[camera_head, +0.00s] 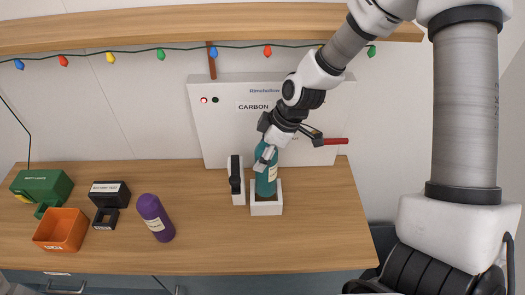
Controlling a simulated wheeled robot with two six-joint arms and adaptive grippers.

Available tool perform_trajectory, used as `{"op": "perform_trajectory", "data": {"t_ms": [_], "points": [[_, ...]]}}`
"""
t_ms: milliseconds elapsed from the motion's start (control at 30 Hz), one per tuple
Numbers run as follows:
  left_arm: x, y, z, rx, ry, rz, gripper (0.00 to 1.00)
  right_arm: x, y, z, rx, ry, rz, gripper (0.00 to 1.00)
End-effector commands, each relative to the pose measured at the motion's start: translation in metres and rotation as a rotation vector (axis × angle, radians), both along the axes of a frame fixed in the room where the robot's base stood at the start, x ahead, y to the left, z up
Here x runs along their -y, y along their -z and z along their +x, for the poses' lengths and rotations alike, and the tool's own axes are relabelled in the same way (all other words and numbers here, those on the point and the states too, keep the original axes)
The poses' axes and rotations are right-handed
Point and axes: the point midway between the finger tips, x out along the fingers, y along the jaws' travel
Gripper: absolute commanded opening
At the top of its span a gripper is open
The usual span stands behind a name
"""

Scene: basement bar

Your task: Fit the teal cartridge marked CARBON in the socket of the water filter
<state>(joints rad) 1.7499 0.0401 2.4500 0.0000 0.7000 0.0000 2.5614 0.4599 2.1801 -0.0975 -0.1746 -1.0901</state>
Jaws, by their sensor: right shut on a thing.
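The teal cartridge (266,186) stands about upright with its lower end at or inside the white open socket (266,209) on the counter. How deep it sits cannot be told. My right gripper (268,152) is shut on the cartridge's upper part from above and partly hides it. The white water filter panel (225,130) stands behind, with a CARBON label, a red light and a red handle (336,141) at its right side. A white piece with a black clip (236,180) stands just left of the socket. My left gripper is not in view.
A purple cartridge (155,217) lies on the counter to the left. Further left are a small black holder (108,202), an orange bin (61,230) and a green box (42,188). A shelf (130,27) with a string of lights runs above. The counter right of the socket is clear.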

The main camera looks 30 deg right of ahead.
Motion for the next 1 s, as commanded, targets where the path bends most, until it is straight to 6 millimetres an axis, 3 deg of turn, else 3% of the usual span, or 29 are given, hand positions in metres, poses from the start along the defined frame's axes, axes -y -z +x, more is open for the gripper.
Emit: {"op": "perform_trajectory", "data": {"t_ms": [700, 1000], "points": [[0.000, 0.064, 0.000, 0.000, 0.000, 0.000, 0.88, 0.000, 0.062, 0.000, 0.001, 0.000, 0.001, 0.00], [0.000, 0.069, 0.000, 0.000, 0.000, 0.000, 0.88, 0.000, 0.067, 0.001, 0.001, 0.000, 0.001, 0.00]]}}
